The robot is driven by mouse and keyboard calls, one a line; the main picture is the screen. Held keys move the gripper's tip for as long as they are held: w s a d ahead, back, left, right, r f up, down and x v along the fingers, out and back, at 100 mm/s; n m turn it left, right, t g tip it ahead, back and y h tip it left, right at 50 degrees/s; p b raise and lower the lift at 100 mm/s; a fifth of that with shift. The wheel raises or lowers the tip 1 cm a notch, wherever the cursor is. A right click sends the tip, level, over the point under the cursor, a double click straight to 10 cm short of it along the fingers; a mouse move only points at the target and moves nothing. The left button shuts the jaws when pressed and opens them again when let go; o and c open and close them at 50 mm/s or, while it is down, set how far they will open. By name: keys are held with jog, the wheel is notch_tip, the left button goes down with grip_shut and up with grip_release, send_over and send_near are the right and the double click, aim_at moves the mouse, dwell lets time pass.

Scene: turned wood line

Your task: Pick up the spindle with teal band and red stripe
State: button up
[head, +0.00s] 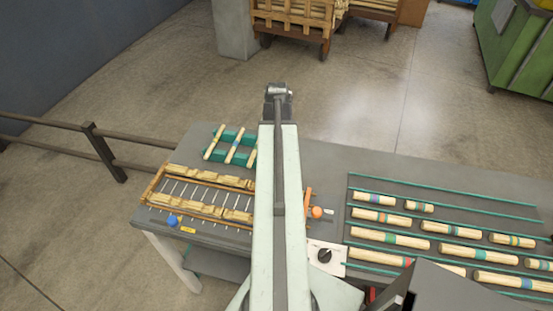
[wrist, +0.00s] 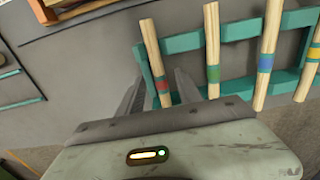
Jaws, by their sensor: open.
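In the wrist view, a slim pale wood spindle (wrist: 151,55) with a red stripe and a green-teal band lies across a teal rack (wrist: 240,30). My gripper (wrist: 159,78) is open, with one finger on each side of this spindle near its banded end. The fingers look apart from the wood; their height above it is hard to judge. In the head view, the teal rack (head: 216,155) stands on the table left of my arm, which hides part of it and my gripper. Band colours there are too small to tell.
An orange-framed tray (head: 155,187) of wood pieces is nearby. Several thicker banded dowels (head: 390,238) lie in lanes at right. A railing (head: 105,153) runs at left.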

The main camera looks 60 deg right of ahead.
jog(key=shift+f, duration=0.8)
jog(key=shift+r, duration=0.2)
grip_shut()
